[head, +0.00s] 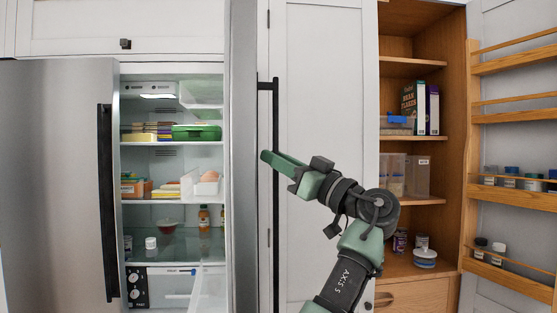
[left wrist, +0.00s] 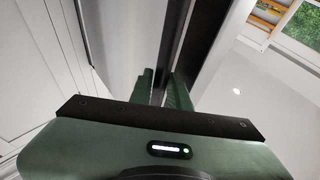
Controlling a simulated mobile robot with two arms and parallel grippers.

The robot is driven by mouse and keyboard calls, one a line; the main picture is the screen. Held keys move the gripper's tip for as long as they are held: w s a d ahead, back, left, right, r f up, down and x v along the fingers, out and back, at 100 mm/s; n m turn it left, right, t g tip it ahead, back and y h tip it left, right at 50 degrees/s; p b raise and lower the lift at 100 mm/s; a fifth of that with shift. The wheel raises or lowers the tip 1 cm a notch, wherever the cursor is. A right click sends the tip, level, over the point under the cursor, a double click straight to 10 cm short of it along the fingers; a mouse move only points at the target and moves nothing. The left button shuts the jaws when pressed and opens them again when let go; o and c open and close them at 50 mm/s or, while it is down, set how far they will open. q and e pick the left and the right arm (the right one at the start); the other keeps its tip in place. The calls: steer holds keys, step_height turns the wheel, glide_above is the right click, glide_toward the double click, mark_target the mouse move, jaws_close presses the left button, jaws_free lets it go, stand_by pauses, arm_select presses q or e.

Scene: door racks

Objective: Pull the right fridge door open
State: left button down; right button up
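The right fridge door (head: 241,120) stands wide open, almost edge-on in the head view. Its long black vertical handle (head: 276,110) is on the side facing right. My left gripper (head: 267,156) reaches in from the lower right, and a green finger crosses in front of the handle at mid-height. In the left wrist view the two green fingers (left wrist: 161,82) are close on either side of the dark handle bar (left wrist: 178,35), shut on it. The far finger is hidden in the head view. My right gripper is not in view.
The left fridge door (head: 55,180) is closed, with its own black handle (head: 107,200). Shelves (head: 170,201) with food show inside the fridge. To the right are a white cabinet door (head: 325,90), an open wooden pantry (head: 425,20) and its door racks (head: 515,190).

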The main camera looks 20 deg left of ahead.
arm_select(q)
steer(key=c, duration=1.5)
jaws_free()
steer(key=shift+a+r, duration=0.15)
steer(key=shift+r, duration=0.05)
steer(key=shift+o, duration=0.5)
steer(key=shift+a+f, duration=0.2)
steer(key=b+v, duration=0.2)
steer(key=v, duration=0.5)
steer(key=shift+d, duration=0.35)
